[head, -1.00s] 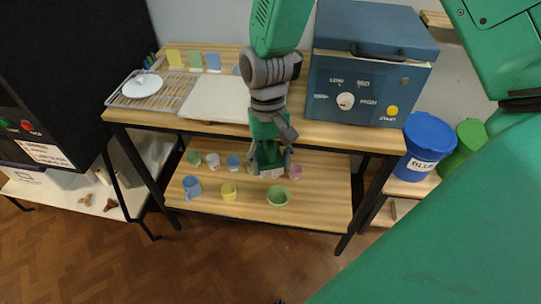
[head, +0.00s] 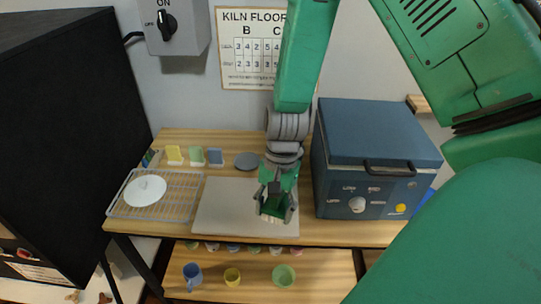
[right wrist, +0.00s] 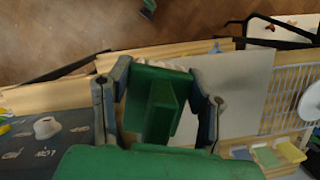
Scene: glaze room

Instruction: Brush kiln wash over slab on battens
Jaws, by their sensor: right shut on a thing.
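A pale slab (head: 222,208) lies flat on the table's wooden top, and in the right wrist view (right wrist: 243,85) it extends behind my gripper. I cannot make out battens under it. My right gripper (head: 274,212) is over the slab's right part, pointing down. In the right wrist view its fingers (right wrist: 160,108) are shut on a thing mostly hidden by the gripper. A pale, ragged edge (right wrist: 165,64) shows beyond the fingers, like brush bristles. Whether it touches the slab I cannot tell. My left gripper is out of view.
A wire rack (head: 118,208) with a white disc (head: 145,189) is left of the slab. A grey round dish (head: 246,161) and small coloured tiles (head: 175,154) stand behind. A blue kiln-like box (head: 370,170) stands close on the right. Cups and a green bowl (head: 283,276) are on the lower shelf.

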